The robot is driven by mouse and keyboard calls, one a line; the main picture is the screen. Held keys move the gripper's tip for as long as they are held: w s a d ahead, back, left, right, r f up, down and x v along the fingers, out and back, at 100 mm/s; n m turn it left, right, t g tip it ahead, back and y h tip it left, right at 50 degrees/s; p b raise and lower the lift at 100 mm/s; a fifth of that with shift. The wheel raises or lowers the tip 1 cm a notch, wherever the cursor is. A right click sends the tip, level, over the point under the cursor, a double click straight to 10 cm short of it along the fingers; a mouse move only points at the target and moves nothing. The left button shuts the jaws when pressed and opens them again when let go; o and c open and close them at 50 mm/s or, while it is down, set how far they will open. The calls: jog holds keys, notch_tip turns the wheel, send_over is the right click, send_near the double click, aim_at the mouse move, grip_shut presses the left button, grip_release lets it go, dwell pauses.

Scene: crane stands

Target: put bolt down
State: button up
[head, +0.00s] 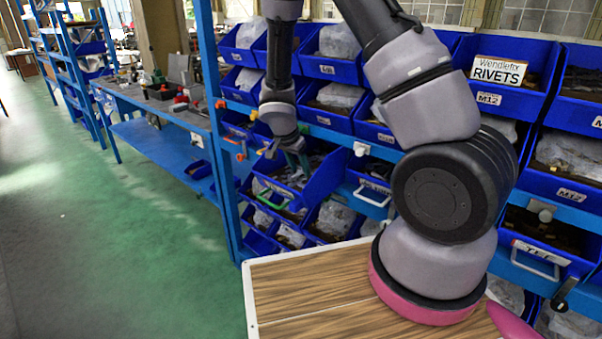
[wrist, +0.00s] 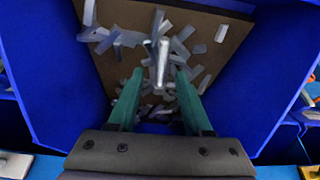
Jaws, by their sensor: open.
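My gripper (wrist: 160,80) has two teal fingers, which stand open inside a blue bin (wrist: 245,95). A bright metal bolt (wrist: 162,62) shows between and just past the fingertips, with a gap on each side of it. I cannot tell whether it rests on the pieces below it. Several grey metal pieces (wrist: 126,38) lie scattered on the bin's brown bottom. In the head view my gripper (head: 298,162) points down into a blue bin on the rack; the bolt is too small to make out there.
The blue rack holds rows of blue bins, one labelled RIVETS (head: 498,71). A green handle (head: 270,199) and a white handle (head: 372,196) stick out near my gripper. A blue workbench (head: 165,112) stands at the left. The green floor (head: 120,230) there is clear.

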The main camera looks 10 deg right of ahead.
jog(key=shift+f, duration=0.15)
grip_shut()
dwell(1.4)
